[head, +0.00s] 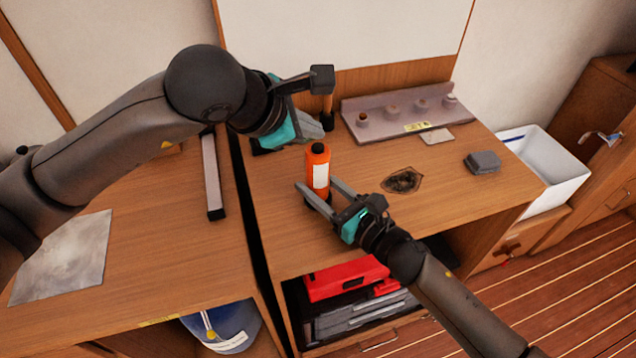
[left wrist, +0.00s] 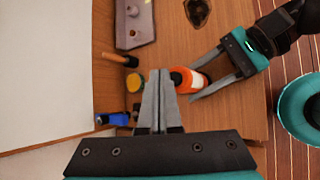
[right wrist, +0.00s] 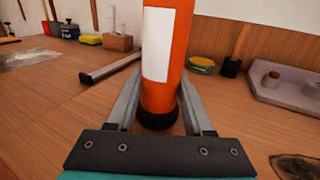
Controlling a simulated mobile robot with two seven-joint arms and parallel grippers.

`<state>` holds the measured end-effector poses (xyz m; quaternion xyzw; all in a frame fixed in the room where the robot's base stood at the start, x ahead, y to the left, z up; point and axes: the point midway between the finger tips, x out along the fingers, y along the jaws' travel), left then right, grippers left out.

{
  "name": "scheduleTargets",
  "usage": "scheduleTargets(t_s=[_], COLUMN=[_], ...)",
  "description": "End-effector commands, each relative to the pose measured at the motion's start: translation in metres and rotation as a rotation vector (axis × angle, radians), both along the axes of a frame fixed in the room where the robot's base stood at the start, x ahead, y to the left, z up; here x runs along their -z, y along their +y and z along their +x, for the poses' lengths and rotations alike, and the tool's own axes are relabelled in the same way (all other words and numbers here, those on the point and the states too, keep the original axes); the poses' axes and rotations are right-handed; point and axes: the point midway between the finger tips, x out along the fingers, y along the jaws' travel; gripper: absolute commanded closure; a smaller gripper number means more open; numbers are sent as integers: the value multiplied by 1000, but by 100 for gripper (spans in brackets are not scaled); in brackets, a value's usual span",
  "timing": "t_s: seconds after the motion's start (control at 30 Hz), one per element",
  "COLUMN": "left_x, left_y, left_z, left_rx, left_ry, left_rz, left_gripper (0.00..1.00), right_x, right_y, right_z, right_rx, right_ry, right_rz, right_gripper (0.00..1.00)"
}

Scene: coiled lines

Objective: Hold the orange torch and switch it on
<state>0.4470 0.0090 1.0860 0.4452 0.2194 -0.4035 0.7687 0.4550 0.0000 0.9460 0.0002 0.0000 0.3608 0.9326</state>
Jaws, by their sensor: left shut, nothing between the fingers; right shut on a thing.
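The orange torch (head: 317,170) has a white label and a dark base, and is upright at the middle of the wooden worktop. My right gripper (head: 318,187) is shut on its body, with one finger on each side, also in the right wrist view (right wrist: 160,88). I cannot tell whether its base touches the worktop. My left gripper (head: 317,130) is shut and empty, just above the torch's top end. No switch can be made out.
A grey holder with pegs (head: 400,113) stands along the back. A brush (right wrist: 234,55) and a yellow-green sponge (right wrist: 201,64) are behind the torch. A dark patch (head: 402,180) and a grey block (head: 482,162) lie to the right. A white bin (head: 545,165) is beyond.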

Motion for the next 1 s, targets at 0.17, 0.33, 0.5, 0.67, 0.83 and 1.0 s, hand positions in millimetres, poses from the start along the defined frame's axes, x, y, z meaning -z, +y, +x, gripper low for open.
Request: scheduleTargets(t_s=[0.17,0.33,0.5,0.67,0.83,1.0], left_x=[5,10,9,10,11,13], left_y=[0,0,0,0,0,0], left_z=[0,0,0,0,0,0], left_rx=[-1,0,-1,-1,0,-1], left_ry=[0,1,0,0,1,0], left_rz=[1,1,1,1,1,1], left_gripper=[100,100,100,100,100,100], right_x=[1,1,1,1,1,1], right_y=[0,0,0,0,0,0], right_z=[0,0,0,0,0,0], right_rx=[0,0,0,0,0,0], right_ry=[1,1,1,1,1,1], right_rz=[-1,-1,-1,-1,-1,-1], right_gripper=[100,100,100,100,100,100])
